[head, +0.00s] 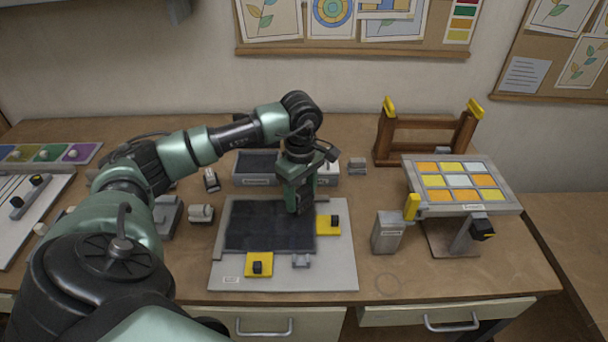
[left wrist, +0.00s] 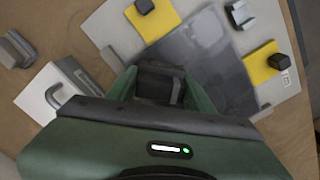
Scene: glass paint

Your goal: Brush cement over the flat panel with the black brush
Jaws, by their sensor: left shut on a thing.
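The flat panel (head: 262,228) is a dark, smooth rectangle lying on a light grey board (head: 330,275); it also shows in the left wrist view (left wrist: 205,55). Yellow clamps with black knobs sit at its right edge (head: 328,229) and front edge (head: 259,269). My left gripper (head: 299,208) points down over the panel's upper right corner. In the left wrist view, it is shut on a dark block-like thing (left wrist: 160,84), which looks like the black brush. Its lower end is hidden, so I cannot tell whether it touches the panel. My right gripper is out of view.
A grey tray (head: 240,181) stands behind the board. To the right are a grey box (head: 388,235), a tilted stand with orange and yellow tiles (head: 410,177) and a wooden frame (head: 382,139). Small grey blocks lie left of the board. The table's front right is clear.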

